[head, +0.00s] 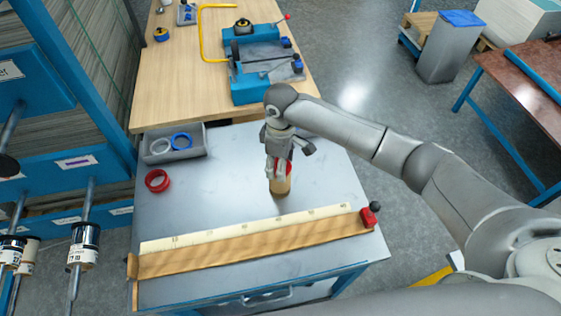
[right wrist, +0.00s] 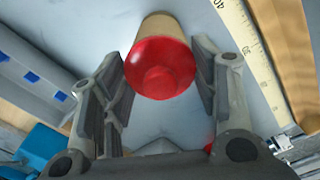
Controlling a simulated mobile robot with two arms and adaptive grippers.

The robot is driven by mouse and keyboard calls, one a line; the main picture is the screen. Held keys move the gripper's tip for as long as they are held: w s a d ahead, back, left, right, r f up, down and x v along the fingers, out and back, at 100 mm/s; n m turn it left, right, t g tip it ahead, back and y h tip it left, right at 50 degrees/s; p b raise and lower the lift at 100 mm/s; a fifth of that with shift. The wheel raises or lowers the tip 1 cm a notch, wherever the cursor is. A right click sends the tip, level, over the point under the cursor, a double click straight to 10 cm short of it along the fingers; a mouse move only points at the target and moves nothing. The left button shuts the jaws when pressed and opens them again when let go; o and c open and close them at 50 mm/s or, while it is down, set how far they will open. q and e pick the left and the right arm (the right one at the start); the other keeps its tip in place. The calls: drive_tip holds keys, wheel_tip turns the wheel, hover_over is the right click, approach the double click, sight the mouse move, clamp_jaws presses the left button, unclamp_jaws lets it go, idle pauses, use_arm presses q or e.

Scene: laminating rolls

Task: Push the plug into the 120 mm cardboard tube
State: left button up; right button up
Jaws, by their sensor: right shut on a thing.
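The brown cardboard tube (head: 280,187) stands upright on the grey table, behind the ruler. The red plug (head: 288,170) is at its top end. In the right wrist view the plug (right wrist: 160,70) shows as a round red cap with a raised knob, and the tube (right wrist: 162,26) extends beyond it. I cannot tell how deep the plug sits in the tube. My right gripper (head: 277,168) comes down from above and is shut on the plug, with one finger on each side in the right wrist view (right wrist: 160,80). My left gripper is out of view.
A ruler (head: 250,225) with a wooden fence (head: 250,244) and red stop (head: 369,217) runs along the table front. A red ring (head: 157,181) lies at left near a grey bin (head: 150,156) holding rings. The table's right side is clear.

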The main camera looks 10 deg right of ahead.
drive_tip(key=shift+s+f, duration=0.35)
drive_tip(key=shift+f, duration=0.1)
drive_tip(key=o, duration=1)
drive_tip(key=shift+w, duration=0.3)
drive_tip(key=shift+r, duration=0.2)
wheel_tip(320, 180, up, 12)
drive_tip(key=shift+f, duration=0.15)
